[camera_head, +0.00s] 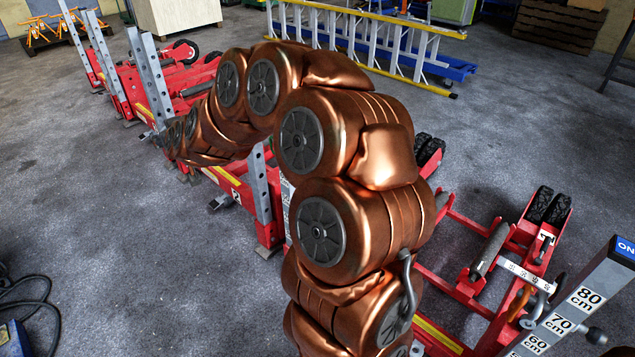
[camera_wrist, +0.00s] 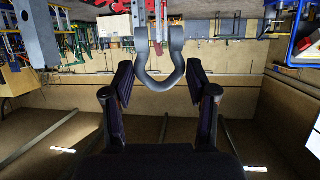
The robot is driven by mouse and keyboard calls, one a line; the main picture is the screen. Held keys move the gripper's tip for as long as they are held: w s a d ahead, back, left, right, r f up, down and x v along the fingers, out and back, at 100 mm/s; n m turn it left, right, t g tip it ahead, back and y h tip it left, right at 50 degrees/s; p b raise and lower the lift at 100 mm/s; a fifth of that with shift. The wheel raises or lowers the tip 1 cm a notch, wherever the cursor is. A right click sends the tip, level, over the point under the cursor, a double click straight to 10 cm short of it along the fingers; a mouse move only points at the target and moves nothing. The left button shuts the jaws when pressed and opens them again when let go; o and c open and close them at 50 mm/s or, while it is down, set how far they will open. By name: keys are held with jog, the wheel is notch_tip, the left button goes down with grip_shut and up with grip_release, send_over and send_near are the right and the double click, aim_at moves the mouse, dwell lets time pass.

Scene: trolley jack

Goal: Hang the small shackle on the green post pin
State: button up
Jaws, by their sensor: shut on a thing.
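In the wrist view a grey U-shaped shackle (camera_wrist: 160,83) is held between the fingertips of my gripper (camera_wrist: 160,77). Its rounded bow lies between the fingers and its two arms point up in the picture. In the head view my copper arm arches to the left, and the gripper and held shackle are hidden. A grey post with height labels (camera_head: 567,308) stands at the lower right with dark pins on it. A grey hooked piece (camera_head: 540,302) shows beside it. I cannot make out a green post pin in either view.
Red trolley jacks with upright grey bars (camera_head: 262,190) lie behind and left of my arm. Another red jack frame (camera_head: 490,235) lies at right. A yellow-railed ladder (camera_head: 385,40) lies at the back. Open grey floor is at left. A black cable (camera_head: 42,300) lies there.

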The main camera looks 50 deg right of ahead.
jog(key=s+d+f+b, duration=0.6)
jog(key=d+b, duration=0.1)
jog(key=d, duration=0.4)
jog(key=s+d+f+g+b, duration=0.1)
jog(key=s+d+f+b, duration=0.55)
jog(key=d, duration=0.45)
jog(key=s+d+f+b, duration=0.5)
jog(key=d+f+b, duration=0.2)
jog(key=d, duration=0.4)
jog(key=w+p, duration=0.3)
jog(key=w, duration=0.5)
jog(key=shift+f+m+p, duration=0.35)
jog(key=shift+f+m, duration=0.05)
jog(key=shift+w, duration=0.15)
jog(key=o, duration=1.4)
jog(key=shift+r, duration=0.1)
jog(key=v, duration=1.2)
jog(key=shift+w+a+r, duration=0.1)
